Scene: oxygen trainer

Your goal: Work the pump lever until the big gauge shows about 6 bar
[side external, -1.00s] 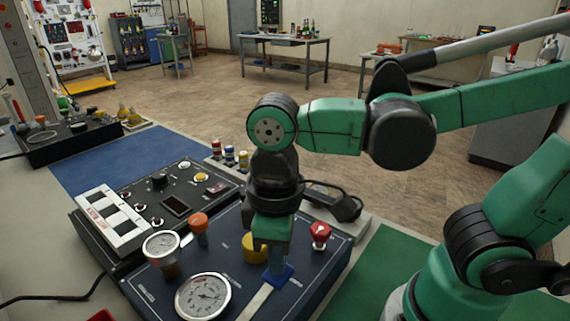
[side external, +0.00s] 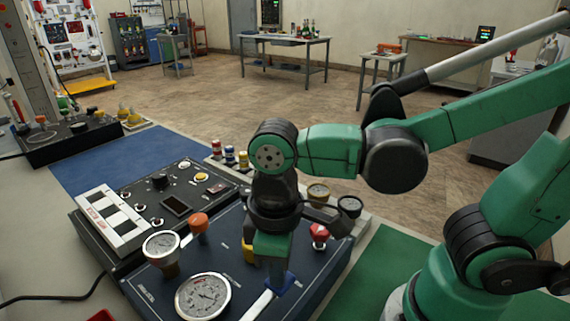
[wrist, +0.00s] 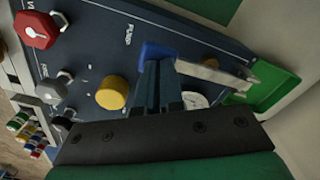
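The pump lever (side external: 257,304) is a pale flat bar with a blue end, low over the dark blue panel. In the wrist view the lever (wrist: 212,74) runs right from the blue end. My gripper (side external: 283,281) points down at this end; its two narrow fingers (wrist: 158,62) stand close together and appear shut on it. The contact is partly hidden. The big gauge (side external: 203,297) has a white face at the panel's front; its needle is too small to read surely. In the wrist view my fingers and mount partly cover a white dial (wrist: 193,99).
A smaller gauge (side external: 161,245) and an orange knob (side external: 198,222) stand left of my gripper. A red knob (side external: 319,234) stands to its right. A yellow knob (wrist: 112,93) is close beside the fingers. A black control box (side external: 175,206) adjoins the panel behind.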

